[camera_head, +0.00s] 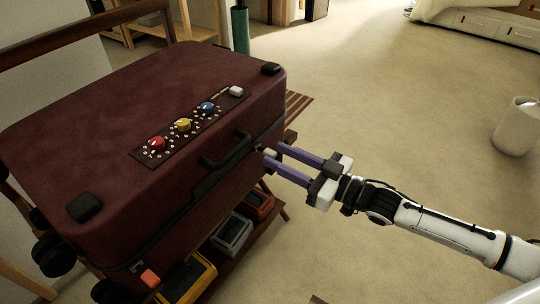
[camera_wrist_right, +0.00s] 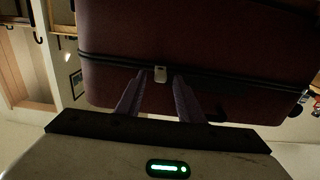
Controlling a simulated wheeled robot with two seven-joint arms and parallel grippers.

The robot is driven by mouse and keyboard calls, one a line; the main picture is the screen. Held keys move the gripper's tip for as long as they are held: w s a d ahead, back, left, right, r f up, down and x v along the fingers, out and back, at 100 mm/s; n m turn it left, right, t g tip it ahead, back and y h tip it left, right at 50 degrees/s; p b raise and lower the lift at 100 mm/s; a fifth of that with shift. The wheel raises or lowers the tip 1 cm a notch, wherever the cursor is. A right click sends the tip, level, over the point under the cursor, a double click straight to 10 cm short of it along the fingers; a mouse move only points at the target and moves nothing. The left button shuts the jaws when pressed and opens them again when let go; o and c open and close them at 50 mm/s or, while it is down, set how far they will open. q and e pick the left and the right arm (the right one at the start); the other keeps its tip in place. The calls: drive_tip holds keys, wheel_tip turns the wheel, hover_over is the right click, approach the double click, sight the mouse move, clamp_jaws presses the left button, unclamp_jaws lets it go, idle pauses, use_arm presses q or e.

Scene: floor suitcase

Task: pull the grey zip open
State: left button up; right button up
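A dark red suitcase (camera_head: 110,110) lies flat on a wooden rack; its side also shows in the right wrist view (camera_wrist_right: 200,35). A dark zip line runs along its side. The small grey zip pull (camera_wrist_right: 160,74) sits on that line, and in the head view (camera_head: 270,152) it shows at the fingertips. My right gripper (camera_head: 267,158) is open at the suitcase side. In the wrist view its two purple fingers (camera_wrist_right: 159,80) lie left and right of the grey pull, with gaps; whether they touch the suitcase is unclear. My left gripper is not in view.
An orange tab (camera_head: 149,278) is at the near corner. Bins (camera_head: 232,235) sit on the rack's lower shelf. A white bin (camera_head: 516,128) stands right. The floor between is clear.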

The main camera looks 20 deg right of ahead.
sight(276, 154)
drive_tip(key=shift+b+x, duration=0.3)
drive_tip(key=shift+x, duration=1.4)
clamp_jaws()
drive_tip(key=shift+d, duration=0.1)
